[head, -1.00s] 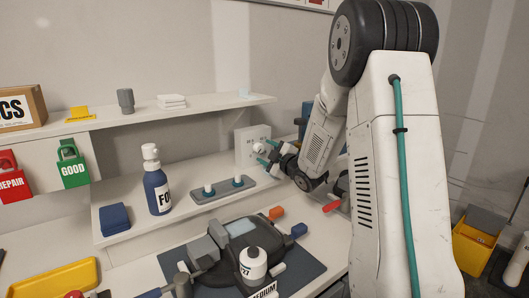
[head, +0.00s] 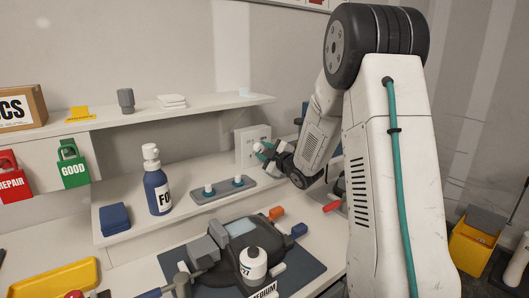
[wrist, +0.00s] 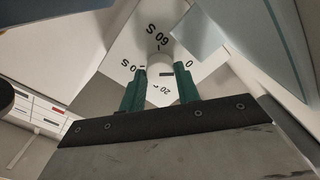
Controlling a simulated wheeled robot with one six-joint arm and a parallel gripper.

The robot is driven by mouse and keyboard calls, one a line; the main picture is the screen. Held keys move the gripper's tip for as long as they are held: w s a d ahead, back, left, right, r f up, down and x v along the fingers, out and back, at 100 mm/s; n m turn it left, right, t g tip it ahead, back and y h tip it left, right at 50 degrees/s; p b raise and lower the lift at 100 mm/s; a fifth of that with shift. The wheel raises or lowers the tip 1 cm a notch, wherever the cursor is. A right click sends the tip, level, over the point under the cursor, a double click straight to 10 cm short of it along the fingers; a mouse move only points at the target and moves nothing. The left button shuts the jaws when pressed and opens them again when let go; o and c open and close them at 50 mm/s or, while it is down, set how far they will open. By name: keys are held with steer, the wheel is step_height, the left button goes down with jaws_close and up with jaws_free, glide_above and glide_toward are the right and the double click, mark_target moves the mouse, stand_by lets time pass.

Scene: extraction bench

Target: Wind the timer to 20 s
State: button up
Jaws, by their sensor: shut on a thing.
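The timer is a white box (head: 252,138) standing upright at the back of the bench. In the wrist view its pale face (wrist: 142,46) carries dark marks, among them "60 S", "0" and "20", seen turned and partly cut off by the fingers. Its white round knob (wrist: 158,68) bears a short dark line; I cannot tell exactly which mark it points to. My gripper (head: 262,153) is at the timer's front. Its green fingers (wrist: 157,83) are on both sides of the knob, shut on it. In the head view the fingers and wrist hide much of the knob.
A grey base with two white-topped posts (head: 222,190) lies left of my gripper, with a blue bottle (head: 158,190) farther left. A dark machine (head: 225,250) stands on a mat in front. A shelf (head: 210,108) runs behind.

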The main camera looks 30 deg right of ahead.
steer(key=m, duration=0.9)
steer(key=shift+m, duration=0.4)
steer(key=m, duration=0.8)
steer(key=shift+f+m, duration=0.1)
steer(key=shift+m, duration=0.2)
steer(key=o, duration=1)
steer(key=shift+s, duration=0.1)
